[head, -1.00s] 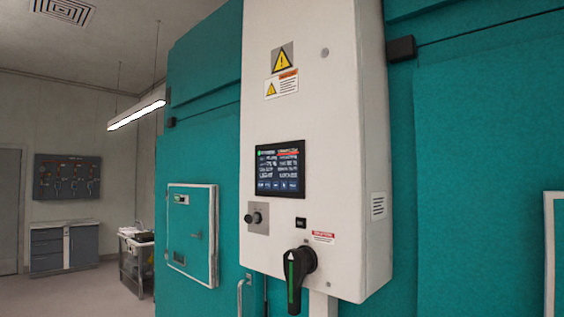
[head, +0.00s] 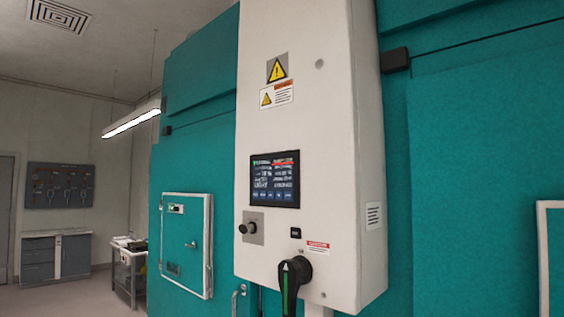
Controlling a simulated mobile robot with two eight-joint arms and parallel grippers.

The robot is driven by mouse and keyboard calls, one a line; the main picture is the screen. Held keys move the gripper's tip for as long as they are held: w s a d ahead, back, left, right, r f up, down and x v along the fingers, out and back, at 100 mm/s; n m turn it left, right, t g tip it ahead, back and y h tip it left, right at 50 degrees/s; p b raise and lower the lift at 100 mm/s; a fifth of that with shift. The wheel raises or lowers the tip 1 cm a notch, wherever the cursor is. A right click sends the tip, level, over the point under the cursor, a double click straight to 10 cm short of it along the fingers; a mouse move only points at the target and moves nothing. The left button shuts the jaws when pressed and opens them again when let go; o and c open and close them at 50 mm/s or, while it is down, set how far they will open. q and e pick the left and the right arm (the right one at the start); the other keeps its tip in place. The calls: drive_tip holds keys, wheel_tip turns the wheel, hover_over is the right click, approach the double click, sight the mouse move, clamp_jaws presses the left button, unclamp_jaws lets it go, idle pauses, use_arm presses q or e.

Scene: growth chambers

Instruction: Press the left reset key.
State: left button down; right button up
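A white control cabinet (head: 335,130) fills the middle of the head view on a teal chamber wall. It carries a dark touchscreen (head: 275,179) with lit text. Below the screen are a black knob or key switch (head: 247,228) on a grey plate and a small black square button or label (head: 296,233). A large black rotary handle with a green stripe (head: 290,283) is at the bottom. I cannot tell which of these, if any, is the left reset key. Neither of my grippers is in view.
A teal door panel with a white frame (head: 187,245) is left of the cabinet. A cart (head: 130,270), a grey counter (head: 56,255) and a wall panel (head: 60,186) stand further back left. Open floor shows at lower left. A white frame edge (head: 543,260) is at far right.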

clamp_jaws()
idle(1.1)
